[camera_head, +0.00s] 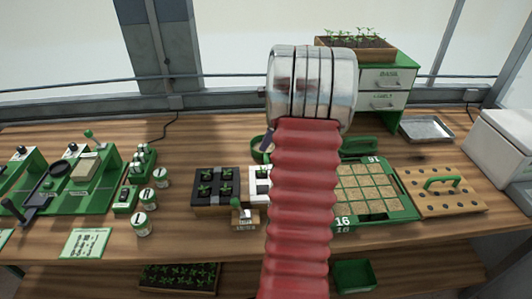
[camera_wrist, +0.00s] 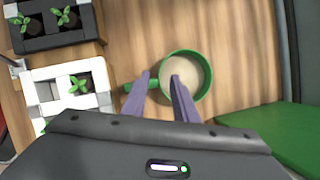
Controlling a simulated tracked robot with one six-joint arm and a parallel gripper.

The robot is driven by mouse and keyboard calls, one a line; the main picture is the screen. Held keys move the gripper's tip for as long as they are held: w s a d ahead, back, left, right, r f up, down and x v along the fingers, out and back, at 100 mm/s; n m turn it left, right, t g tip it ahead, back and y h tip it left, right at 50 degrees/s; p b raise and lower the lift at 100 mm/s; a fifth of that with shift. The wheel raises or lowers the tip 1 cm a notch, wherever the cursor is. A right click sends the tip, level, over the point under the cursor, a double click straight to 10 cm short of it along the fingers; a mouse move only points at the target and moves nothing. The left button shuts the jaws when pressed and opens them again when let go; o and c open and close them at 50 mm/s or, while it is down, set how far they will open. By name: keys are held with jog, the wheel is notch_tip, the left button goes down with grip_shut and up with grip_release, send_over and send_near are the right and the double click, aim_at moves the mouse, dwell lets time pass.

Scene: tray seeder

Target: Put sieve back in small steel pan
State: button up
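A round green-rimmed sieve (camera_wrist: 186,78) with a pale beige middle and a short green handle on its left lies on the wooden bench in the wrist view. In the head view only its left edge (camera_head: 257,156) shows beside my arm. My gripper (camera_wrist: 161,77) is open above it, one finger over the handle and the other over the bowl, with the near rim between them. I cannot tell whether the fingers touch it. The small steel pan (camera_head: 426,128) is a shallow, empty-looking metal tray at the back right of the bench.
A black seedling tray (camera_head: 213,207) and a white one (camera_wrist: 60,88) stand left of the sieve. A green seed tray (camera_head: 408,213), a dibber board (camera_head: 450,197) and a white box (camera_head: 500,145) are to the right.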

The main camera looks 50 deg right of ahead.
aim_at(257, 157)
jog(key=shift+x, duration=2.6)
jog(key=shift+w, duration=0.15)
jog(key=shift+c, duration=0.5)
grip_shut()
jog(key=shift+d, duration=0.1)
